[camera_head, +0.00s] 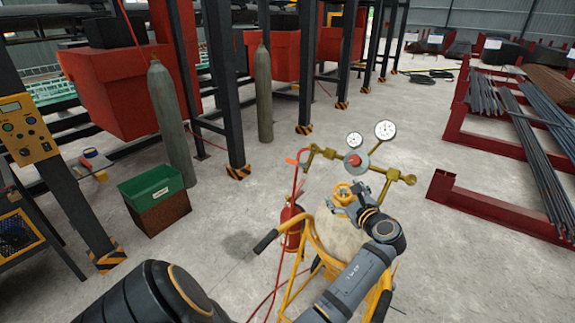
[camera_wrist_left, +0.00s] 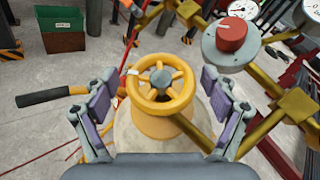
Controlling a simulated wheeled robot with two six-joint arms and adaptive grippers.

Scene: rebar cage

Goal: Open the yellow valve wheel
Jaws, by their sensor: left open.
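The yellow valve wheel (camera_head: 342,190) sits on top of a pale cylinder (camera_head: 340,232) on a yellow cart. In the left wrist view the wheel (camera_wrist_left: 160,105) is a round, spoked ring near the middle of the picture. My left gripper (camera_head: 350,204) is at the wheel, with its arm coming up from below. In the left wrist view its two purple-padded fingers (camera_wrist_left: 160,92) stand wide apart, one on each side of the wheel. Gaps show between the pads and the rim, and nothing is held. My right gripper is not in view.
A regulator with a red knob (camera_wrist_left: 231,34), yellow pipes and two gauges (camera_head: 385,130) rises close behind the wheel. The cart has a black-gripped handle (camera_head: 266,241). A red extinguisher (camera_head: 291,226) stands beside it. Red racks with rebar (camera_head: 490,100) are at right.

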